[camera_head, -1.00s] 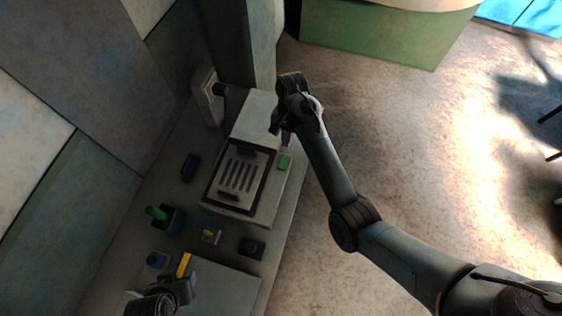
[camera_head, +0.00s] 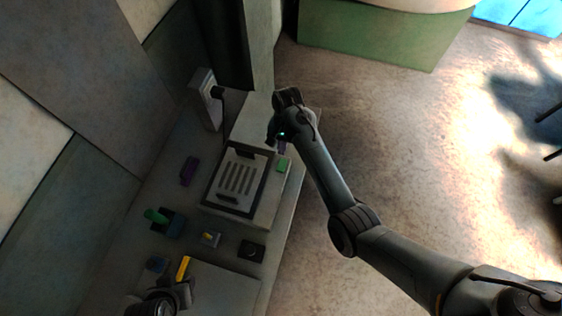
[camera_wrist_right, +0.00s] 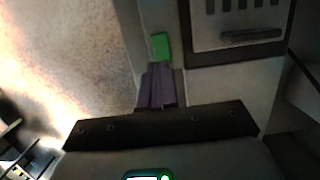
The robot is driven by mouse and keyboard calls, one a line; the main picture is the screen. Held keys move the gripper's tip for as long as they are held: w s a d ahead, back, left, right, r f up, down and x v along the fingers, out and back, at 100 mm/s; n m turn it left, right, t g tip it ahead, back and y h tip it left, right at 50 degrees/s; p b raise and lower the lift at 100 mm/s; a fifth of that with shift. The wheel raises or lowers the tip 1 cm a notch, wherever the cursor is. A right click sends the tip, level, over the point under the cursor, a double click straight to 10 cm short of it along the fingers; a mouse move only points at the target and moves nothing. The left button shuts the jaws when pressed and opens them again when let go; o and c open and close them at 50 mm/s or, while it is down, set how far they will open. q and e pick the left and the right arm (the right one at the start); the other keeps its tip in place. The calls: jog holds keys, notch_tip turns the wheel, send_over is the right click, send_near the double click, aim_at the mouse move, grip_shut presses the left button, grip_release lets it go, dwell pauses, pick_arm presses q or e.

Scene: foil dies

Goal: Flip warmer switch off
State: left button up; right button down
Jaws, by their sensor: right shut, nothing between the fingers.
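The warmer (camera_head: 270,208) is a pale box with a dark-framed, slotted plate on top. Its green switch (camera_head: 284,164) sits on the right edge beside the plate and also shows in the right wrist view (camera_wrist_right: 160,45). My right gripper (camera_head: 281,148) is shut and empty, its purple-grey fingers (camera_wrist_right: 158,86) pointing at the switch. The fingertips lie right by the switch's near end; I cannot tell whether they touch. The switch's tilt is too small to read. My left gripper (camera_head: 186,292) is at the bottom left, over the bench, and its jaws are unclear.
A green-handled tool in a dark holder (camera_head: 172,225), a purple block (camera_head: 189,171), a small block with a yellow top (camera_head: 211,239) and a black block (camera_head: 251,250) surround the warmer. A yellow bar (camera_head: 183,268) lies near my left gripper. A pale upright device (camera_head: 207,99) stands behind.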

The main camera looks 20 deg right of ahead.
aim_at(281, 168)
jog(key=x, duration=0.8)
jog(key=shift+s+f, duration=0.15)
jog(key=shift+f, duration=0.25)
